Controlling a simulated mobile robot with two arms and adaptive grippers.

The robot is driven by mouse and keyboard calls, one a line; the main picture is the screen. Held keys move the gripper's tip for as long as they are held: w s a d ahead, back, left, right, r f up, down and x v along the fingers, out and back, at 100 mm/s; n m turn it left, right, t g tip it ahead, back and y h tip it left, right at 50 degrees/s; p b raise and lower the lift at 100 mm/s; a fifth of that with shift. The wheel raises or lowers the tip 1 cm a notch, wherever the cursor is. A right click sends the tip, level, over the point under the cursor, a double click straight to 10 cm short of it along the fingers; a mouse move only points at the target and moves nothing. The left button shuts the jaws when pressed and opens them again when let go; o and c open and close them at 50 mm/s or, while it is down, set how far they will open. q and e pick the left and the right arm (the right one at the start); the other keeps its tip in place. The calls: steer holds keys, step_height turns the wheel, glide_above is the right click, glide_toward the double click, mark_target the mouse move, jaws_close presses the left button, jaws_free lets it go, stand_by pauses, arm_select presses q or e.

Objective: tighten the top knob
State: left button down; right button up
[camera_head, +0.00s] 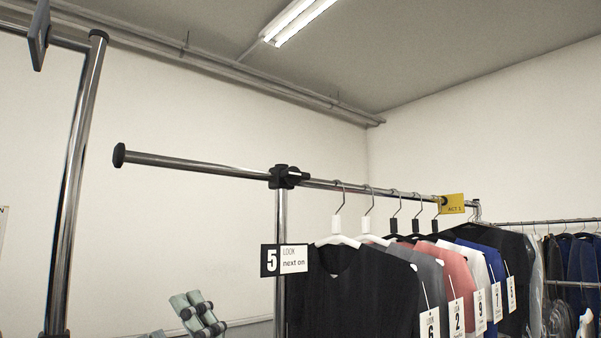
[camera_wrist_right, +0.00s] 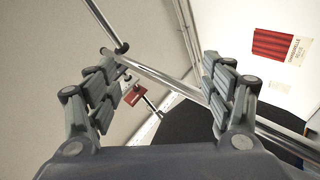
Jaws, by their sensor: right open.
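A chrome garment rail crosses the head view. A black clamp fitting (camera_head: 284,177) with dark lobed parts joins it to the upright (camera_head: 280,250). The top knob seems to be part of this fitting; its exact shape is too small to tell. My right gripper (camera_wrist_right: 165,80) is open and empty in the right wrist view, with a chrome rail (camera_wrist_right: 160,76) showing beyond the gap between its fingers. Grey-green gripper fingers also show at the bottom of the head view, left of and below the fitting and apart from it; they look like my right gripper. No left gripper is identifiable.
A black-and-white "5 LOOK" sign (camera_head: 284,260) hangs at the upright. Several garments, the nearest a black top (camera_head: 350,295), hang to its right. A yellow tag (camera_head: 452,204) sits farther along the rail. Another chrome post (camera_head: 76,190) stands left.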

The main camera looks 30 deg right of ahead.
steer(key=s+a+r+n+g+y, duration=0.25)
steer(key=r+n+g, duration=1)
steer(key=n, duration=0.75)
steer(key=m+t+h+p, duration=0.4)
steer(key=m+t+h, duration=0.45)
steer(key=h, duration=0.85)
glide_toward(300, 172)
steer(key=shift+g, duration=0.4)
steer(key=w, duration=0.8)
steer(key=shift+w+a+r, duration=0.2)
steer(key=shift+w+r, duration=0.1)
steer(key=shift+r, duration=0.1)
steer(key=shift+w+f+p, duration=0.15)
steer(key=shift+w+p, duration=0.2)
steer(key=shift+w, duration=0.15)
arm_select(q)
steer(key=r, duration=0.4)
steer(key=shift+s+a+r, duration=0.2)
steer(key=shift+s+r, duration=0.1)
arm_select(e)
steer(key=c, duration=1.1)
